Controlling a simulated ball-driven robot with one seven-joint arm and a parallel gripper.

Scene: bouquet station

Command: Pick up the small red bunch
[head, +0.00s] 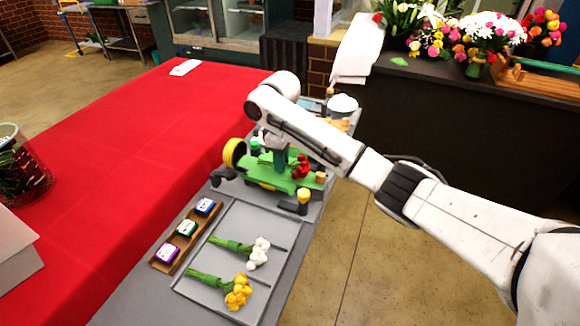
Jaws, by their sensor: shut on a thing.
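The small red bunch (301,168) shows red flower heads with green stems running left, over a green machine with a yellow wheel. My gripper (279,166) points down at the stems and is shut on the bunch. The fingertips are small and partly hidden here. I cannot tell whether the bunch is lifted clear of the green surface (262,177) or touches it.
A grey tray (215,297) in front holds a white bunch (257,252) and a yellow bunch (238,291). A wooden rack (157,264) with several small coloured boxes stands left of it. A red-covered table (120,150) runs along the left.

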